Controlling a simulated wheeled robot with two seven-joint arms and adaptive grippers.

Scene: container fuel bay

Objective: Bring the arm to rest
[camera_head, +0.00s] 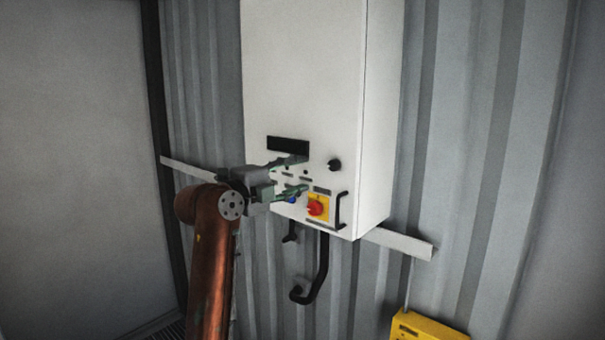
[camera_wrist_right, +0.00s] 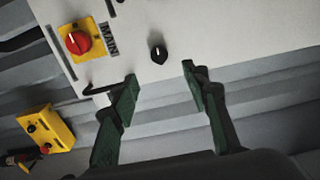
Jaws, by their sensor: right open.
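My right gripper (camera_head: 300,175) is open in front of the white wall cabinet (camera_head: 305,80), its two green fingers pointing at the lower part of the cabinet's front. My copper-coloured arm rises to it from below. In the right wrist view the open fingers (camera_wrist_right: 160,77) have nothing between them. A black knob (camera_wrist_right: 158,53) on the panel shows just beyond the gap between the tips. My left gripper is in neither view.
The panel has a red rotary switch on a yellow plate (camera_head: 317,207), a black knob (camera_head: 334,165), a dark display (camera_head: 288,145) and a black handle (camera_head: 341,210). A black hooked pipe (camera_head: 323,265) hangs below. A yellow box (camera_head: 425,328) is at lower right.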

